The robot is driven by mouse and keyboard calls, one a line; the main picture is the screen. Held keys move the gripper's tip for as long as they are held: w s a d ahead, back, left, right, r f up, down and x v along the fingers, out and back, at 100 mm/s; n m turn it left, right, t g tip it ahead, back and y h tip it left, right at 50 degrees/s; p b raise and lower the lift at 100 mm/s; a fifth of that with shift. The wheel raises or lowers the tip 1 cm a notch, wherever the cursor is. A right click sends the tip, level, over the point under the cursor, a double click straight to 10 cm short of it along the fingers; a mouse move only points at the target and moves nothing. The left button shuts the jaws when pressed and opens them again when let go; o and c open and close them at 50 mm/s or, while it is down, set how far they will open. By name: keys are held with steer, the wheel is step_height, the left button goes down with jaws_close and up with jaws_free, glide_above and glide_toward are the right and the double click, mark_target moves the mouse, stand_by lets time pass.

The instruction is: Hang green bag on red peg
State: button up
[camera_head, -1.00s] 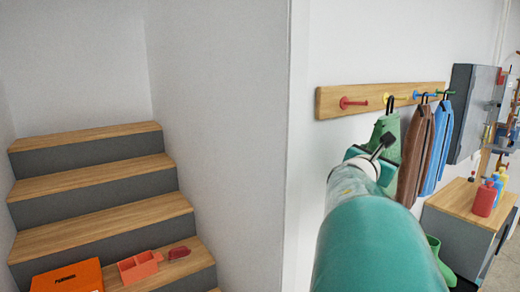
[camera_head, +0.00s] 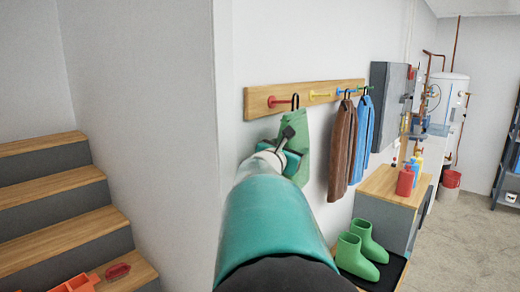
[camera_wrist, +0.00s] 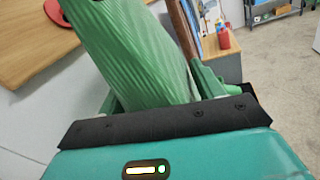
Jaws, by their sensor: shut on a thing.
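The green bag (camera_head: 305,165) hangs below the wooden peg board with its black loop upward. It also shows in the wrist view (camera_wrist: 130,50), between the two fingers of my gripper (camera_wrist: 158,92). In the head view my gripper (camera_head: 285,160) is partly hidden by my own arm and is shut on the bag. The red peg (camera_head: 278,101) is at the left end of the board. The loop's top appears at the red peg's tip; I cannot tell whether it is around the peg or in front of it.
The board (camera_head: 258,100) also carries a yellow peg (camera_head: 320,94). A brown garment (camera_head: 342,150) and a blue garment (camera_head: 363,140) hang to the right. Green boots (camera_head: 355,258) stand below; a cabinet (camera_head: 385,185) is beside them. Stairs (camera_head: 60,195) are at left.

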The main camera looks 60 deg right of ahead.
steer(key=shift+w+d+f, duration=0.1)
steer(key=shift+w+f, duration=0.1)
steer(key=shift+w, duration=0.45)
steer(key=shift+w+d+f, duration=0.1)
steer(key=shift+w+f, duration=0.1)
steer(key=shift+w, duration=0.5)
steer(key=shift+w+d+f, duration=0.1)
steer(key=shift+w+f, duration=0.1)
steer(key=shift+w, duration=0.45)
steer(key=o, duration=1.3)
steer(key=shift+c, duration=0.2)
steer(key=s+a, duration=0.1)
steer(key=a, duration=1.2)
steer(key=shift+s+a, duration=0.25)
steer(key=shift+a, duration=0.1)
